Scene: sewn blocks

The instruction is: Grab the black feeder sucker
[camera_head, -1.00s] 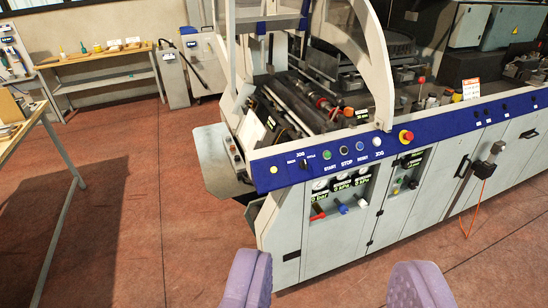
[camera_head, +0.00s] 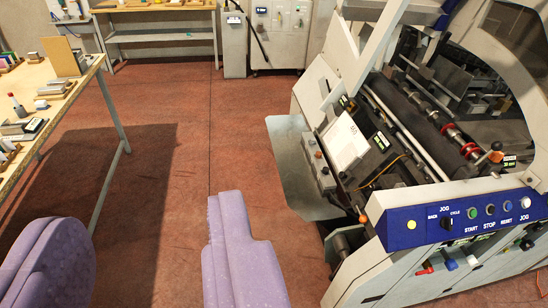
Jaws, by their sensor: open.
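My gripper (camera_head: 150,262) is open and empty, its two purple padded fingers wide apart over the red floor at the lower left. The grey and blue sewing machine (camera_head: 400,208) stands to the right, clear of the fingers. I cannot pick out a black feeder sucker with certainty. Dark parts and a long black roller (camera_head: 402,118) show in the machine's feeding section. Several small dark items on the wooden workbench (camera_head: 85,72) at the left are too small to name.
A bare metal side plate (camera_head: 292,165) juts from the machine toward the floor. The control panel (camera_head: 455,215) carries several buttons. A back bench (camera_head: 160,38) and a grey cabinet (camera_head: 277,40) stand at the far wall. The floor (camera_head: 175,110) between is clear.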

